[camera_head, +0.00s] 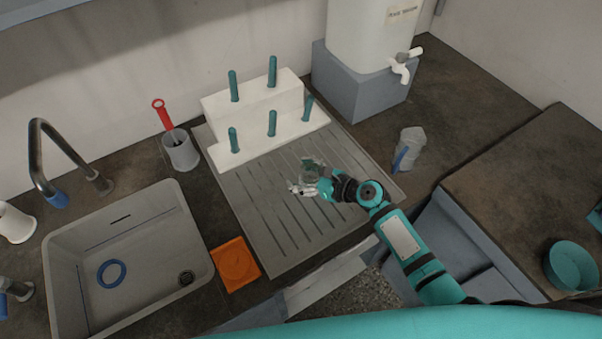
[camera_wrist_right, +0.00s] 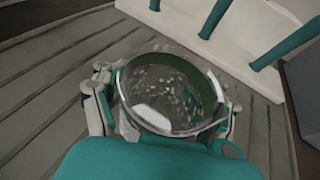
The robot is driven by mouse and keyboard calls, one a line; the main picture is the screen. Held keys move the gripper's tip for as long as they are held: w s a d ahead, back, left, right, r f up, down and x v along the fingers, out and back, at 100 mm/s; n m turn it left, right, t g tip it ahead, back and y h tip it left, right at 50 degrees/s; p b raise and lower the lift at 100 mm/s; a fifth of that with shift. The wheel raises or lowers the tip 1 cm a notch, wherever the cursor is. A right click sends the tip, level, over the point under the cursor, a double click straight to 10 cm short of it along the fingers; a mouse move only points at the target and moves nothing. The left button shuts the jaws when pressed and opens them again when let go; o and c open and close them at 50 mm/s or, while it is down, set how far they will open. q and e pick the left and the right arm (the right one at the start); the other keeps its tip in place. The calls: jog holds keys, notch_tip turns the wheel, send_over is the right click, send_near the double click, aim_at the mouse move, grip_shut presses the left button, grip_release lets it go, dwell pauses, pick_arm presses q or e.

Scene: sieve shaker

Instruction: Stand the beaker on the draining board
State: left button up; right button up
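The clear glass beaker (camera_wrist_right: 170,92) is between the fingers of my right gripper (camera_wrist_right: 165,105) in the right wrist view, its round rim facing the camera. In the head view the beaker (camera_head: 311,174) is small and partly hidden by my right gripper (camera_head: 305,180). The fingers lie along both sides of the beaker and appear closed on it. Both are over the middle of the grey ribbed draining board (camera_head: 270,212). Whether the beaker's base touches the board is hidden. My left gripper is not in view.
A white peg rack (camera_head: 255,106) with teal pegs stands at the board's back. A sink (camera_head: 75,245), orange sponge (camera_head: 234,264) and grey brush holder (camera_head: 181,150) are on the left. The board's front is clear.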

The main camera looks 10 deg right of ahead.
jog(key=shift+o, duration=0.2)
jog(key=shift+r, duration=0.15)
jog(key=v, duration=1.2)
